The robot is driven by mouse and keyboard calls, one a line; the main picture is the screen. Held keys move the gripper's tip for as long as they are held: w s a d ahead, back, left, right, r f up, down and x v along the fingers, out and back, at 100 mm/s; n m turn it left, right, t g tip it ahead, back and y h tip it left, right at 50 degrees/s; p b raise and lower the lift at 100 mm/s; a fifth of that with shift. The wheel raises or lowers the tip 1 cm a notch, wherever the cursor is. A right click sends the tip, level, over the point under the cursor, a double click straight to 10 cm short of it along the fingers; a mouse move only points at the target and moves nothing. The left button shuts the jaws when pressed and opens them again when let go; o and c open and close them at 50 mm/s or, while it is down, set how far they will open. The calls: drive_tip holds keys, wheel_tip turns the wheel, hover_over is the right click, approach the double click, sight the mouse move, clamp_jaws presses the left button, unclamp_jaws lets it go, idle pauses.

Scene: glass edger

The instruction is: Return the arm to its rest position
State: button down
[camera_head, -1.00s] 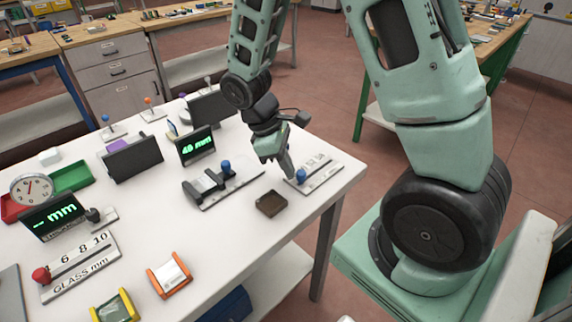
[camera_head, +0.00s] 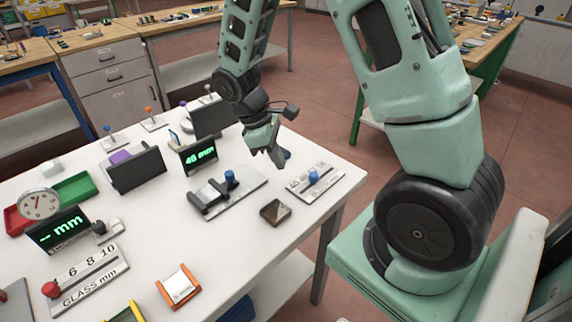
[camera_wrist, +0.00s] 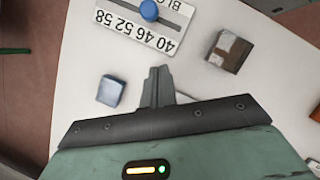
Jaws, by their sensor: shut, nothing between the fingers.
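My gripper (camera_head: 281,163) is shut and empty, held above the right part of the white table, between the slide with the green "46 mm" display (camera_head: 199,155) and the blue-knobbed scale plate (camera_head: 315,181). In the wrist view my closed fingers (camera_wrist: 157,75) point toward the table with nothing between them. The scale plate shows there at the top (camera_wrist: 145,25), marked 40 46 52 58, with its blue knob near the middle. A small blue-grey block (camera_wrist: 110,91) lies left of the fingers, and a brown block (camera_wrist: 229,51) lies to their right.
The brown block (camera_head: 275,211) lies near the table's right part. A blue-knobbed slide fixture (camera_head: 226,192) stands left of my gripper. A "GLASS mm" plate (camera_head: 88,280), a dial (camera_head: 39,204) and an orange holder (camera_head: 178,286) are at left and front. Open floor lies right of the table.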

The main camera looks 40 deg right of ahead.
drive_tip(key=v, duration=0.7)
drive_tip(key=shift+r, duration=0.15)
drive_tip(key=s+a+r+t+y, duration=0.3)
drive_tip(key=s+a, duration=1.6)
drive_tip(key=a, duration=0.2)
idle(0.4)
